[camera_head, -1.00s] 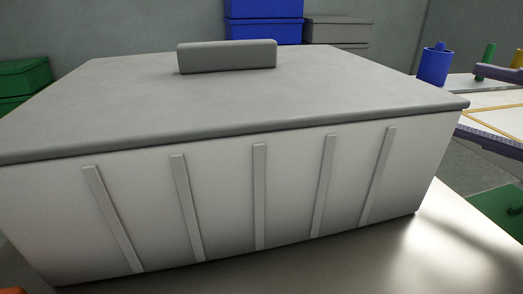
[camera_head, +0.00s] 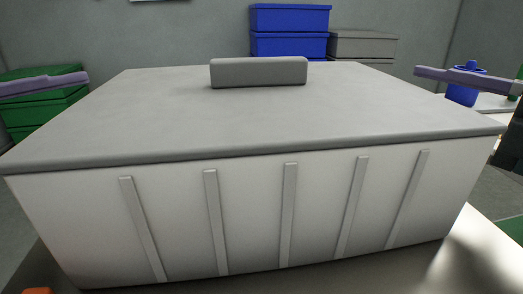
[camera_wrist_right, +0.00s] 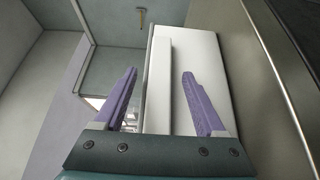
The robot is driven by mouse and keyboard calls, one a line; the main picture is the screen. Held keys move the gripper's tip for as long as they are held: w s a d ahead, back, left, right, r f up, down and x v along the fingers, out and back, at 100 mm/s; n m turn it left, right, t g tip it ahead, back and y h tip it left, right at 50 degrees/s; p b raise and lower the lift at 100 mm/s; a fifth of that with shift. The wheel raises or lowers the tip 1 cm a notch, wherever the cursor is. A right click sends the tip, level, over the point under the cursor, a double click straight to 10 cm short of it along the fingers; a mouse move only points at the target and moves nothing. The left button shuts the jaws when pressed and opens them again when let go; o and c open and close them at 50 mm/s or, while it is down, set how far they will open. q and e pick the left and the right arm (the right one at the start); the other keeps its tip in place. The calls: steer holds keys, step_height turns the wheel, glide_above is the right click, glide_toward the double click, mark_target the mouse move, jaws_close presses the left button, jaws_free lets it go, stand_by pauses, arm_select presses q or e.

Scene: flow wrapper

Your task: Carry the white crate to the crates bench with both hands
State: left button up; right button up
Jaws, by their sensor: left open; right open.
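The white crate (camera_head: 250,220) fills the middle of the head view. It is ribbed in front and has a flat grey lid (camera_head: 200,115) with a grey block handle (camera_head: 258,72) on top. My left gripper (camera_head: 45,84) shows as a purple finger beyond the lid's left edge. My right gripper (camera_head: 465,80) shows beyond its right edge. In the right wrist view my right gripper (camera_wrist_right: 158,74) is open, its fingers on either side of a raised pale bar (camera_wrist_right: 157,85) on a white face. Whether the fingers touch it I cannot tell.
The crate stands on a shiny metal surface (camera_head: 480,245). Behind it are stacked blue crates (camera_head: 290,32) and grey crates (camera_head: 362,45). Green crates (camera_head: 40,105) stand at the left. A blue object (camera_head: 462,94) is on a surface at the right.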

arm_select(q)
jaws_close()
arm_select(e)
jaws_close()
arm_select(q)
steer(key=shift+r, duration=0.1)
arm_select(e)
steer(key=shift+r, duration=0.15)
stand_by(1.0)
